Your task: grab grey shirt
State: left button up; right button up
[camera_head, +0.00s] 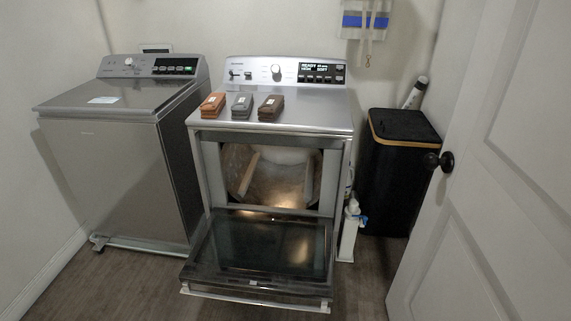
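Three small folded bundles lie in a row on top of the open front-load machine in the middle of the head view. The middle one is grey and looks like the grey shirt (242,106). An orange-brown bundle (213,105) lies to its left and a dark brown bundle (271,108) to its right, with small gaps between them. Each has a small light label on top. Neither of my grippers shows in the view.
The machine's door (262,250) is folded down in front, and its lit drum (272,176) looks empty. A closed top-load washer (120,150) stands left. A black hamper (395,175) stands right, behind a white door (500,170). A white bottle (349,235) stands beside the machine.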

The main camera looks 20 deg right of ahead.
aim_at(241, 108)
jog(key=i+z, duration=0.1)
jog(key=z, duration=0.3)
jog(key=i+j+z, duration=0.3)
jog(key=j, duration=0.3)
jog(key=i+j+z, duration=0.15)
jog(key=i+j, duration=0.15)
jog(key=i+j+z, duration=0.2)
jog(key=j, duration=0.2)
jog(key=i+j+z, duration=0.15)
jog(key=j, duration=0.25)
jog(key=k+l, duration=0.05)
